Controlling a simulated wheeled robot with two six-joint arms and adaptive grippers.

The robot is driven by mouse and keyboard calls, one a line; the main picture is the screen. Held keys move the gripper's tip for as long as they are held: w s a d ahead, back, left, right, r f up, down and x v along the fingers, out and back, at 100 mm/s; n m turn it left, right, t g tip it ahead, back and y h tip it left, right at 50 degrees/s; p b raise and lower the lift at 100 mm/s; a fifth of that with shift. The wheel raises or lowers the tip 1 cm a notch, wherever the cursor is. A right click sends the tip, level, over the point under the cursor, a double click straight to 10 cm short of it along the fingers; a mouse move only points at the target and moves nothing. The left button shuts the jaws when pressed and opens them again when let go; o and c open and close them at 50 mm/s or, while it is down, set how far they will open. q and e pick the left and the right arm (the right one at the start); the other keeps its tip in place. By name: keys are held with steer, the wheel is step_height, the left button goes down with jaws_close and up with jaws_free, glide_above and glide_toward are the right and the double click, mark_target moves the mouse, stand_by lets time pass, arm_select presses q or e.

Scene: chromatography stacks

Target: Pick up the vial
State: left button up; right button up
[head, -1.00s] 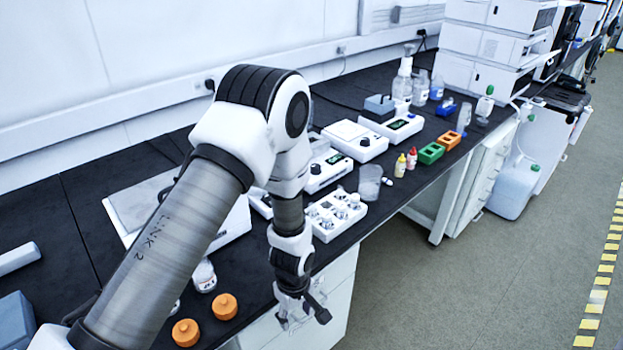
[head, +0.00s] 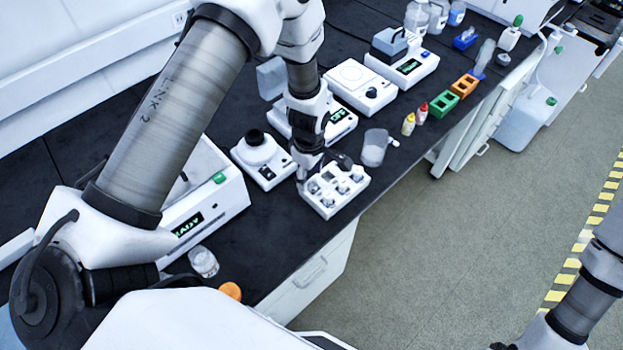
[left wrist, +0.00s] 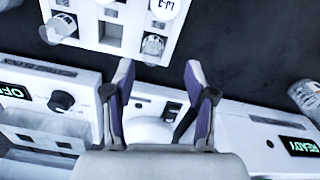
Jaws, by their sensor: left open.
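A white rack (head: 331,211) with square wells sits near the front edge of the black bench. It holds several small capped vials; I cannot tell which one the task means. The rack (left wrist: 129,32) also fills the top of the left wrist view, with one vial (left wrist: 154,46) at its lower right, another (left wrist: 61,28) at its left and one with a lettered cap (left wrist: 164,8) at the top. My left gripper (head: 322,164) is over the rack's back edge in the head view. In the left wrist view the gripper (left wrist: 159,75) is open and empty, apart from the vials.
A white device with a black knob (head: 260,150) stands left of the rack. A clear beaker (head: 374,148) stands close on its right, before yellow and red bottles (head: 409,124). A larger device with a READY display (head: 215,200) is at the left.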

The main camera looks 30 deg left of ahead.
mark_target(313, 181)
arm_select(q)
steer(key=f, duration=0.3)
steer(key=w+f, duration=0.1)
steer(key=shift+d+f+p, duration=0.2)
steer(key=shift+d+p, duration=0.2)
steer(key=shift+w+f, duration=0.1)
steer(key=shift+w, duration=0.1)
steer(key=shift+s, duration=0.1)
steer(key=shift+s+a+r, duration=0.1)
steer(key=shift+s+r, duration=0.1)
steer(key=c, duration=0.6)
steer(key=shift+s+r, duration=0.1)
steer(key=c, duration=0.5)
steer(key=shift+o, duration=0.2)
steer(key=shift+w, duration=0.2)
